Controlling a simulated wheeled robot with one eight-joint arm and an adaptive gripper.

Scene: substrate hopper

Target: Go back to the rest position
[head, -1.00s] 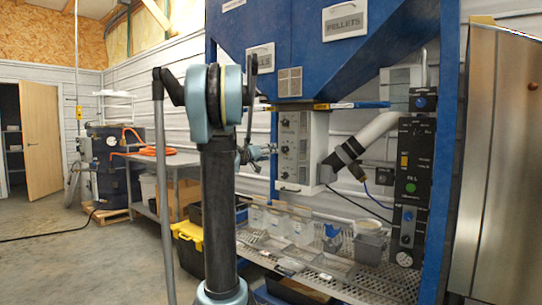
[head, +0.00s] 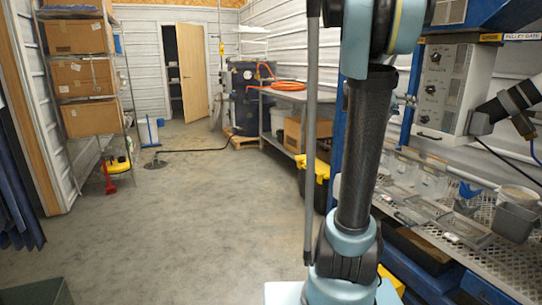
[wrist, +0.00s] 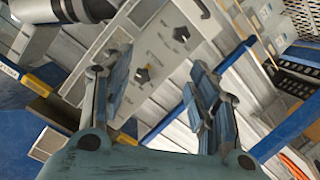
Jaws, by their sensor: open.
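My gripper (wrist: 155,92) shows in the wrist view with its two fingers apart and nothing between them. It faces a pale control box (wrist: 170,45) with dark knobs, tilted in that view. In the head view my arm stands upright right of centre. The gripper (head: 404,101) shows small there, just left of the control box (head: 445,88), and is partly hidden behind the arm. I cannot tell the exact gap between the fingers and the box.
A perforated shelf (head: 505,262) with clear bins and a grey bucket (head: 513,218) lies at right. A workbench (head: 285,95) with an orange hose stands behind. A rack (head: 122,90) with cardboard boxes (head: 82,78) is at left. The concrete floor (head: 200,225) is open, crossed by a black cable.

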